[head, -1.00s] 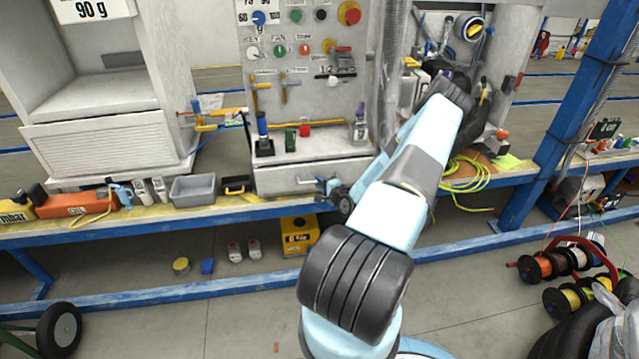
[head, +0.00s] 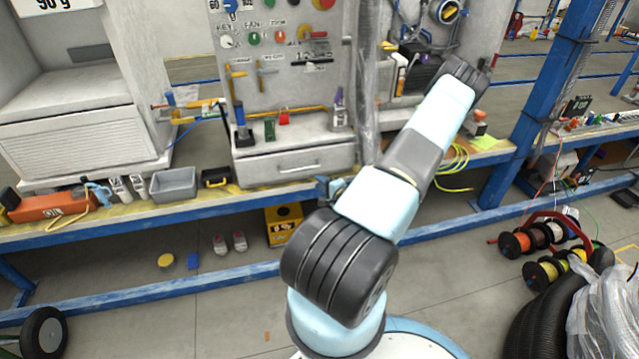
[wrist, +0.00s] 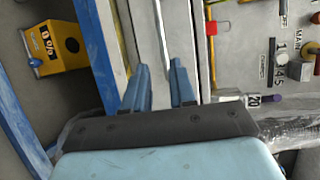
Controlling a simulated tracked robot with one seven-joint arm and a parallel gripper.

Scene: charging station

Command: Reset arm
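My arm rises at the middle of the head view, bends at a raised elbow on the right, and reaches back towards the bench. My gripper (wrist: 160,72) shows in the wrist view as two blue fingers standing apart, with nothing held between them. In the head view its end (head: 328,188) is small and partly hidden by my arm, near the right end of the white drawer (head: 295,163). The drawer appears closed. In the wrist view the pale drawer front lies beyond the fingers; I cannot tell whether they touch it.
The control panel (head: 285,85) with knobs and switches stands above the drawer. A grey bin (head: 174,184) sits on the bench to the left. A yellow box (head: 284,226) stands under the bench. Cable spools (head: 540,240) and a black tyre-like coil are at the right.

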